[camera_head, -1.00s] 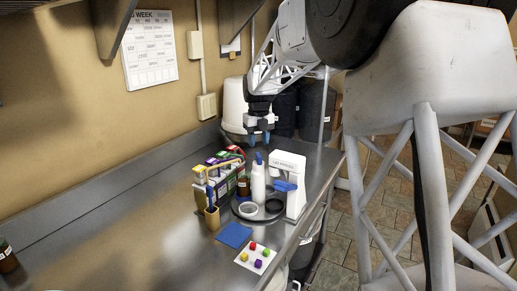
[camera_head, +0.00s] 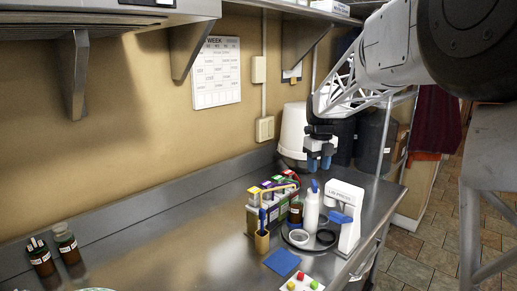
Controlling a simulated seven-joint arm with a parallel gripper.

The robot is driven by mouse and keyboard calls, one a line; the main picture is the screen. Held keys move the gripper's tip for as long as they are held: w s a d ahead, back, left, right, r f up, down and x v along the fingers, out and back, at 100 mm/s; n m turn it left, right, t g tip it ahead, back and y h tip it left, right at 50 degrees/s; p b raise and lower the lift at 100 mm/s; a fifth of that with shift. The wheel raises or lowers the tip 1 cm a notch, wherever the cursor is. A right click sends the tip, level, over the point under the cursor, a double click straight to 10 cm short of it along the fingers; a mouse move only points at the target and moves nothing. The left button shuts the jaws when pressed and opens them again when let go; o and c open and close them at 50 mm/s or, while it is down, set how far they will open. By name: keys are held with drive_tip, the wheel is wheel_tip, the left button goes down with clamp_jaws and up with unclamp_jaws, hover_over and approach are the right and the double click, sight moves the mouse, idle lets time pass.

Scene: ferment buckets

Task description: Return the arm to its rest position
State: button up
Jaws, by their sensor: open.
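My gripper (camera_head: 319,163) hangs from my arm at the right, pointing down above the back of the steel counter. Its two blue-grey fingertips are apart and nothing shows between them. It is in front of a white rounded bin (camera_head: 293,131) and above the group of bottles and boxes, touching none of them as far as I can see. My arm reaches in from the upper right.
Below my gripper stand a white bottle (camera_head: 311,212), a white dispenser (camera_head: 347,213), coloured-top boxes (camera_head: 265,206) and a brush cup (camera_head: 262,241). Brown bottles (camera_head: 41,259) stand at the left. A shelf (camera_head: 120,22) overhangs. The counter's middle (camera_head: 175,240) is clear.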

drive_tip(key=s+a+r+n+t, duration=0.1)
drive_tip(key=s+a+r+n, duration=0.1)
drive_tip(key=s+n, duration=1.7)
drive_tip(key=s+f+n, duration=0.2)
drive_tip(key=s+n, duration=0.2)
drive_tip(key=s, duration=0.5)
drive_tip(key=s+f+n+t, duration=0.1)
drive_tip(key=s+n, duration=0.3)
drive_tip(key=s, duration=0.4)
drive_tip(key=s+f+n, duration=0.4)
drive_tip(key=s, duration=0.5)
drive_tip(key=shift+s+a, duration=0.3)
drive_tip(key=shift+a, duration=0.05)
